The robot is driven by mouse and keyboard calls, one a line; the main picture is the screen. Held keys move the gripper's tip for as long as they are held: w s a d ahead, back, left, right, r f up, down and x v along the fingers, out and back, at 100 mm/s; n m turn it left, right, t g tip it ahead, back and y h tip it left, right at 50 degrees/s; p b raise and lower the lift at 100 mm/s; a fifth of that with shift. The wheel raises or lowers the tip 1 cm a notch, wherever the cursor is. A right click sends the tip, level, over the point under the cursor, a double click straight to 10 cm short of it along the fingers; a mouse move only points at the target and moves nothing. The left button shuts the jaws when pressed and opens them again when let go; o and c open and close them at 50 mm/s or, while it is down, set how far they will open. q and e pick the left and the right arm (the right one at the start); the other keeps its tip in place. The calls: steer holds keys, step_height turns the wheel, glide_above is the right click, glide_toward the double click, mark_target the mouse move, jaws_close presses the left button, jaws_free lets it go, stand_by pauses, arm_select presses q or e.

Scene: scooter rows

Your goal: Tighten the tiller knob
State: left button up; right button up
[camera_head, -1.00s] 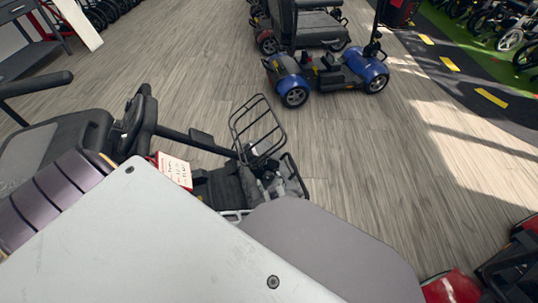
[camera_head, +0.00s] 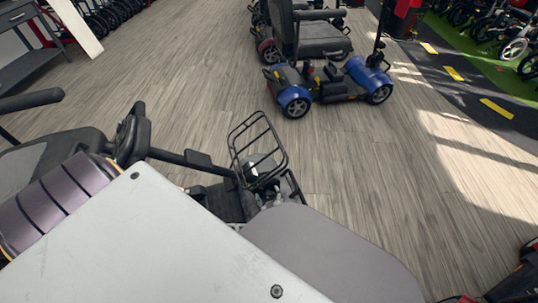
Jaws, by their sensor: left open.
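A dark mobility scooter stands close at the left, with its black seat (camera_head: 60,140), tiller bar (camera_head: 180,158) and wire basket (camera_head: 258,148). The tiller's black handle (camera_head: 132,130) is just beyond the end of my left arm (camera_head: 62,198). My left gripper is open, but its fingers are hard to pick out against the dark tiller. I cannot make out the tiller knob. My pale body panel (camera_head: 150,245) covers much of the near scooter. My right gripper is not in view.
A blue scooter (camera_head: 335,85) stands ahead, with a black-seated chair (camera_head: 318,38) behind it. A grey desk (camera_head: 35,65) is at far left. Wheelchairs line the far right. Part of a red and black scooter (camera_head: 520,280) shows at lower right. The wood floor (camera_head: 400,190) between is clear.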

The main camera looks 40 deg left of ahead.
arm_select(q)
steer(key=shift+c, duration=0.2)
steer(key=c, duration=1)
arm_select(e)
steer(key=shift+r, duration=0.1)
arm_select(q)
steer(key=shift+m+g+y, duration=0.3)
steer(key=shift+m, duration=0.2)
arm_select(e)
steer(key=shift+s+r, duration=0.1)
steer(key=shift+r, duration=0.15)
arm_select(q)
steer(key=shift+r+m+p, duration=0.1)
steer(key=shift+m+p, duration=0.2)
steer(key=shift+w+m+g+y, duration=0.1)
steer(key=shift+m+g+y, duration=0.2)
steer(key=shift+m+g, duration=0.25)
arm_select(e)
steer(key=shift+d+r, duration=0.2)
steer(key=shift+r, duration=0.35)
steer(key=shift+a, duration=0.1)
